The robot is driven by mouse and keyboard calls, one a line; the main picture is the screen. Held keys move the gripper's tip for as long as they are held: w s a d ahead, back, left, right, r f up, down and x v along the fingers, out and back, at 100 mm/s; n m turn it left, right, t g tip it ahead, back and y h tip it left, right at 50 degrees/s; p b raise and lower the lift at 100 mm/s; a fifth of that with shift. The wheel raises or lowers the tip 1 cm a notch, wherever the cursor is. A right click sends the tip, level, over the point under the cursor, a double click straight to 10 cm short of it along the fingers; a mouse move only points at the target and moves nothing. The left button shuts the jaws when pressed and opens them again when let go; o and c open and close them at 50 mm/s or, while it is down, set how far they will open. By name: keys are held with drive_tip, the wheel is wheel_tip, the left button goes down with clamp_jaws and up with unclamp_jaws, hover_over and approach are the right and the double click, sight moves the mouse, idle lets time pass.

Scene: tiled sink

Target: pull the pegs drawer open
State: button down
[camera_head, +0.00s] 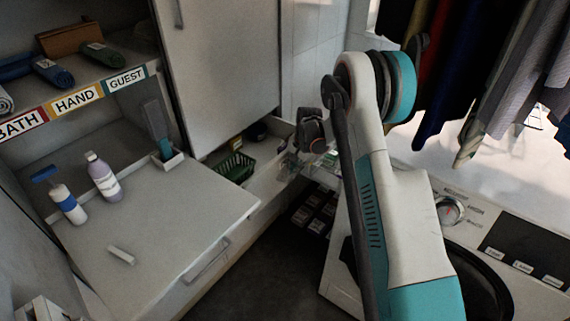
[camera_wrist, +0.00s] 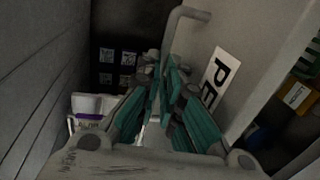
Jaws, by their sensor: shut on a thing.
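The pegs drawer stands partly out, with its white front (camera_head: 268,184) below my gripper in the head view. In the wrist view a white label with the letters "PE" (camera_wrist: 217,76) shows on the drawer front (camera_wrist: 232,45); the rest of the word is hidden. The grey bar handle (camera_wrist: 178,27) runs down from its bent upper end to between my teal fingers. My gripper (camera_wrist: 166,75) is shut on this handle. In the head view my gripper (camera_head: 296,164) is at the drawer front, small and dark; its grip is unclear there.
A green basket (camera_head: 234,167) sits behind the drawer front. A white counter (camera_head: 150,240) with bottles stands at left. A washing machine (camera_head: 475,235) stands at right, with clothes hanging above it. Dark floor (camera_head: 285,258) lies between, and boxes (camera_head: 313,212) stand low beyond it.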

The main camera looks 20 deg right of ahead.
drive_tip(key=s+d, duration=0.4)
drive_tip(key=s, duration=0.2)
drive_tip(key=shift+s+d, duration=0.15)
drive_tip(key=shift+d, duration=0.15)
drive_tip(key=c, duration=1.7)
unclamp_jaws()
drive_tip(key=r, duration=0.4)
drive_tip(key=s+d+r, duration=0.1)
drive_tip(key=r, duration=0.6)
drive_tip(key=shift+s+d+r, duration=0.15)
drive_tip(key=shift+s+r, duration=0.2)
